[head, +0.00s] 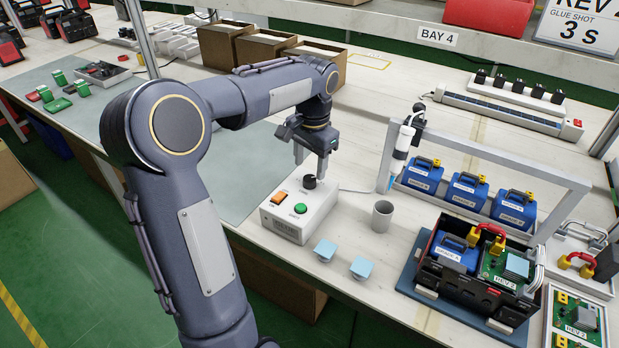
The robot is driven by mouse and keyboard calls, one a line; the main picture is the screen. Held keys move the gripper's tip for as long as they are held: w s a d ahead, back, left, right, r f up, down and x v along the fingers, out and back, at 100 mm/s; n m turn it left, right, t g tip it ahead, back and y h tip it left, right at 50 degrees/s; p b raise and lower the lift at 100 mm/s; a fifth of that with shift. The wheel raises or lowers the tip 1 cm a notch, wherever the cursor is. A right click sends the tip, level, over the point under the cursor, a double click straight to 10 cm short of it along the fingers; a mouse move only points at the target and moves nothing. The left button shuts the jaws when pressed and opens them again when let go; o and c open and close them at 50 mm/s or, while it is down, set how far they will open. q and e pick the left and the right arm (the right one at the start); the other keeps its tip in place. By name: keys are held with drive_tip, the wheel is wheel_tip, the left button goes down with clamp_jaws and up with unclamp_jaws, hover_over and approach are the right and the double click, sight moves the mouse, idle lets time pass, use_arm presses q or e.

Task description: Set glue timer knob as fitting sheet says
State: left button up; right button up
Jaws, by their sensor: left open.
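The glue timer is a white box (286,226) on the bench, with a black knob (309,182) on top, an orange button (279,197) and a green button (300,208). My left gripper (310,172) is open and points down just above the knob, its fingers on either side of it or very close. I cannot tell whether they touch it. The fitting sheet (584,28) at the top right reads "REV 2, GLUE SHOT 3 S"; its upper edge is cut off. The dial marks around the knob are too small to read. My right gripper does not show.
A grey cup (382,216) and two light-blue pads (325,250) lie near the box. A glue dispenser (401,147) hangs on a grey frame (480,150). Behind the frame stand blue battery packs (467,189). An open black case (470,262) is at right. Cardboard bins (265,47) stand behind.

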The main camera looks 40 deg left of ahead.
sight(310, 178)
use_arm(q)
wheel_tip(310, 178, down, 4)
drive_tip(key=shift+f, duration=0.1)
drive_tip(key=c, duration=1)
drive_tip(key=n, duration=0.2)
drive_tip(key=n+p, duration=0.1)
drive_tip(key=shift+r+n, duration=0.2)
drive_tip(key=shift+n, duration=0.2)
drive_tip(key=shift+w+n+p, duration=0.1)
drive_tip(key=shift+n+p, duration=1.05)
drive_tip(key=shift+n, duration=1.35)
drive_tip(key=shift+f, duration=0.1)
